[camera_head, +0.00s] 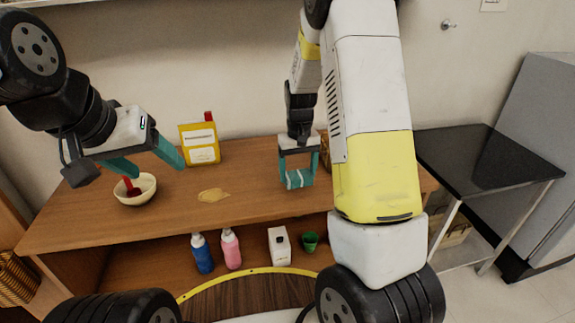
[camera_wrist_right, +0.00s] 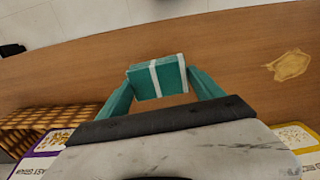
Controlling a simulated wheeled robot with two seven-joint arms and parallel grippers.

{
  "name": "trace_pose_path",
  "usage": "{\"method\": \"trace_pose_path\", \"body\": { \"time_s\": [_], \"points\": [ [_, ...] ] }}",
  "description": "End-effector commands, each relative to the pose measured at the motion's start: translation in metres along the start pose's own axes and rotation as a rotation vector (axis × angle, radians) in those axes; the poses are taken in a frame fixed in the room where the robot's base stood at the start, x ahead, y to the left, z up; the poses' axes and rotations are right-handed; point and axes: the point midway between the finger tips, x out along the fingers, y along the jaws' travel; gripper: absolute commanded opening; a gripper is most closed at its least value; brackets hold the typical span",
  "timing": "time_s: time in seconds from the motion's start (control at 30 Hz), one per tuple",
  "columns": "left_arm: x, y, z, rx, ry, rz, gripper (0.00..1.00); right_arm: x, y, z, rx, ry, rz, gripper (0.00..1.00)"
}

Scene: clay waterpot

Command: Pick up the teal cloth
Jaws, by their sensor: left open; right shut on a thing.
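The teal cloth (camera_wrist_right: 157,77) is a folded block with white stripes, held between the fingertips of my right gripper (camera_wrist_right: 158,86). It also shows in the head view (camera_head: 299,179), at the lower ends of the fingers of my right gripper (camera_head: 298,170), over the right part of the wooden table. I cannot tell whether the cloth touches the tabletop. My left gripper (camera_head: 152,162) is open and empty at the left, its fingers just above and behind a cream bowl.
The wooden table (camera_head: 245,180) bears the cream bowl (camera_head: 143,195) with a red-handled item, a yellow package (camera_head: 200,144), and a tan spill (camera_head: 213,195). Bottles (camera_head: 231,248) and a green cup (camera_head: 310,241) stand on the lower shelf. A black-topped table (camera_head: 480,160) is at right.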

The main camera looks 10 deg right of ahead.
Motion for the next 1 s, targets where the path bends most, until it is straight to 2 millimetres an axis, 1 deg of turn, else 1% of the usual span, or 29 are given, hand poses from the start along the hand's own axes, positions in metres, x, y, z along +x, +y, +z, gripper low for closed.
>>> {"method": "trace_pose_path", "body": {
  "time_s": [0.03,0.17,0.3,0.4,0.5,0.6,0.7,0.8,1.0],
  "points": [
    [0.0,0.0,0.0,0.0,0.0,0.0,0.67,-0.001,0.001,0.014,0.001,-0.005,-0.002,0.37],
    [0.0,0.0,0.0,0.0,0.0,0.0,0.67,-0.004,0.003,0.045,0.001,-0.004,-0.002,0.37],
    [0.0,0.0,0.0,0.0,0.0,0.0,0.67,-0.007,0.006,0.083,0.001,-0.003,-0.002,0.37],
    [0.0,0.0,0.0,0.0,0.0,0.0,0.67,-0.009,0.009,0.107,0.001,-0.003,-0.002,0.37],
    [0.0,0.0,0.0,0.0,0.0,0.0,0.67,-0.011,0.01,0.126,0.001,-0.003,-0.001,0.37],
    [0.0,0.0,0.0,0.0,0.0,0.0,0.67,-0.012,0.011,0.139,0.001,-0.003,-0.001,0.37],
    [0.0,0.0,0.0,0.0,0.0,0.0,0.67,-0.013,0.012,0.146,0.0,-0.003,0.0,0.37],
    [0.0,0.0,0.0,0.0,0.0,0.0,0.67,-0.013,0.013,0.15,0.0,-0.003,0.0,0.37],
    [0.0,0.0,0.0,0.0,0.0,0.0,0.67,-0.013,0.013,0.151,0.0,-0.003,0.0,0.37]
  ]
}}
